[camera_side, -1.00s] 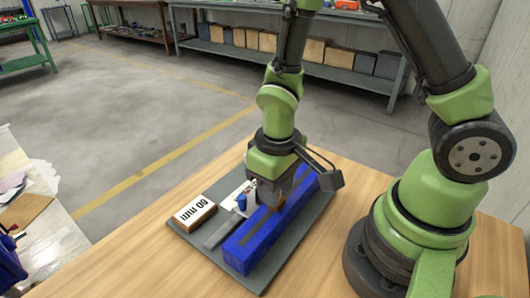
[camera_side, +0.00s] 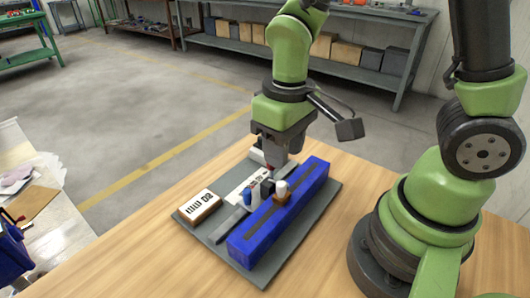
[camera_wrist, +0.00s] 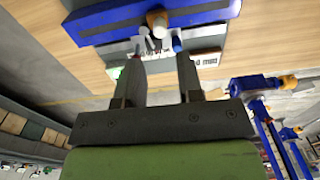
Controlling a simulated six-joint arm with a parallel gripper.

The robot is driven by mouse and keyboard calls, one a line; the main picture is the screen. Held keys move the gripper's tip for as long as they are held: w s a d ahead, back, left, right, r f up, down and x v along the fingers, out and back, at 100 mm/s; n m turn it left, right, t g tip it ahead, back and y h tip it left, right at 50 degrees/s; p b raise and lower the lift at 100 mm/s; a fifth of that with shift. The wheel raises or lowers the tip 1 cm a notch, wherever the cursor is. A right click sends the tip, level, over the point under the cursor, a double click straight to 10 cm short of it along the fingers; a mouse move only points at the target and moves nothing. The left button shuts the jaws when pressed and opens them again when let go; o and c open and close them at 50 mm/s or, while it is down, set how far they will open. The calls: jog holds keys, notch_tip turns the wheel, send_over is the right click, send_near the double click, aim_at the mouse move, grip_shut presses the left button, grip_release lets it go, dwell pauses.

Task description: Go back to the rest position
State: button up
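My gripper (camera_side: 278,165) hangs above the back part of the grey base plate (camera_side: 318,218), behind the blue rail in the side view. In the wrist view my gripper (camera_wrist: 160,58) has its two fingers apart with nothing held between them. The long blue rail (camera_side: 255,237) lies on the plate and also shows at the top of the wrist view (camera_wrist: 100,25). A small piece with a white top and orange-brown base (camera_side: 282,193) sits on the rail, clear of the fingers. A blue cylinder (camera_side: 248,198) stands beside the rail.
A block with a white "60 mm" label (camera_side: 198,206) lies at the plate's left corner. Another white label (camera_side: 246,184) lies behind the blue cylinder, partly hidden. The wooden table (camera_side: 165,250) is clear around the plate. A shelf bench (camera_side: 350,60) stands far behind.

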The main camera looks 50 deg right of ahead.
jog(key=s+d+r+m+t+y, duration=0.1)
jog(key=s+r+m+t, duration=0.1)
jog(key=r, duration=0.5)
jog(key=s+d+r+m+t+y, duration=0.1)
jog(key=s+r+t, duration=0.4)
jog(key=r, duration=0.3)
jog(key=shift+s+m, duration=0.35)
jog(key=shift+m, duration=0.05)
